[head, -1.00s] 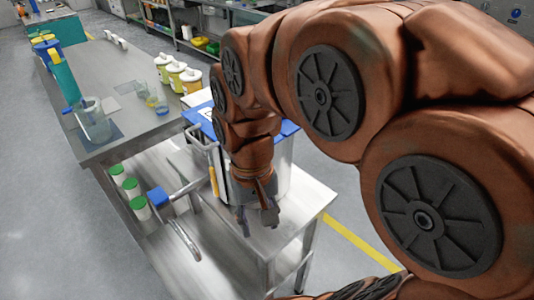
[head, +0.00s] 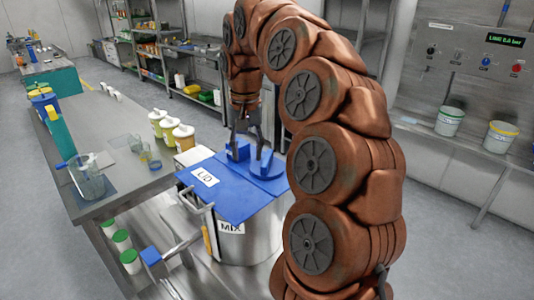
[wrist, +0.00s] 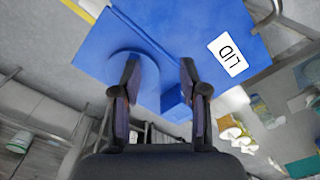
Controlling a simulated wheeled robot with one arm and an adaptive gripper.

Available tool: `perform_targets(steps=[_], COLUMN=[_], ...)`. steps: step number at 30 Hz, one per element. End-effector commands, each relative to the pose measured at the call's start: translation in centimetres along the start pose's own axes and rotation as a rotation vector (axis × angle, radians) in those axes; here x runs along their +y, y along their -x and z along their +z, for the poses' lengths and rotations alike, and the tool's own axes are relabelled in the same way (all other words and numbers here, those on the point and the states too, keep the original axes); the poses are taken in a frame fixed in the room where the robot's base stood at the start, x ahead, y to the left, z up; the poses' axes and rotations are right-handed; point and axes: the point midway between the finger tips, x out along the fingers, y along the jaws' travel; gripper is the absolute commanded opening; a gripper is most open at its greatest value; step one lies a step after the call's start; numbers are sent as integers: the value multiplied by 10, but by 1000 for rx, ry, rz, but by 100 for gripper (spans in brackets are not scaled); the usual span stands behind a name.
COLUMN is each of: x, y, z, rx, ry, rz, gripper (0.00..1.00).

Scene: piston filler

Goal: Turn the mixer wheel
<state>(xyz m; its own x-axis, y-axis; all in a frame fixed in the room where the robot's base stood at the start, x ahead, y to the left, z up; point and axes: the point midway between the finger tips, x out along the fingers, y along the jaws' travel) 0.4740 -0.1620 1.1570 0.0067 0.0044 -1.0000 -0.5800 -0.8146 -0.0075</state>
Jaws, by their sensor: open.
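The steel mixer vessel (head: 250,238) carries a "MIX" label and a flat blue lid (head: 225,200) marked "LID". A round blue disc (head: 270,182), which may be the mixer wheel, lies on the lid's far right part. A blue upright block (head: 238,153) stands beside it. My gripper (head: 246,138) is above the far part of the lid, pointing down. In the wrist view my gripper (wrist: 158,68) is open and empty, its left finger overlapping the disc (wrist: 145,90). The blue block (wrist: 173,98) shows between the fingers. Contact with the disc cannot be told.
A bent crank-like handle with a blue end (head: 151,256) sticks out at the vessel's front left. A wall panel (head: 480,55) is at right.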

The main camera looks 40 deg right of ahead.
Motion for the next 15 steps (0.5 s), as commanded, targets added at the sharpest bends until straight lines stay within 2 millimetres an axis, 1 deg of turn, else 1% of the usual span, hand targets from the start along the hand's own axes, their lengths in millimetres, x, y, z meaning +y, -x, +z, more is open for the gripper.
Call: perform_targets(steps=[1, 3, 6, 10, 15], x=[7, 18, 32, 45, 51], y=[6, 8, 11, 11, 10], z=[-15, -31, -46, -59, -62], rx=[3, 3, 1, -3, -4], ry=[-44, -102, -172, -232, -255], rz=[-3, -2, 2, 6, 9], gripper=[44, 44, 44, 44, 44])
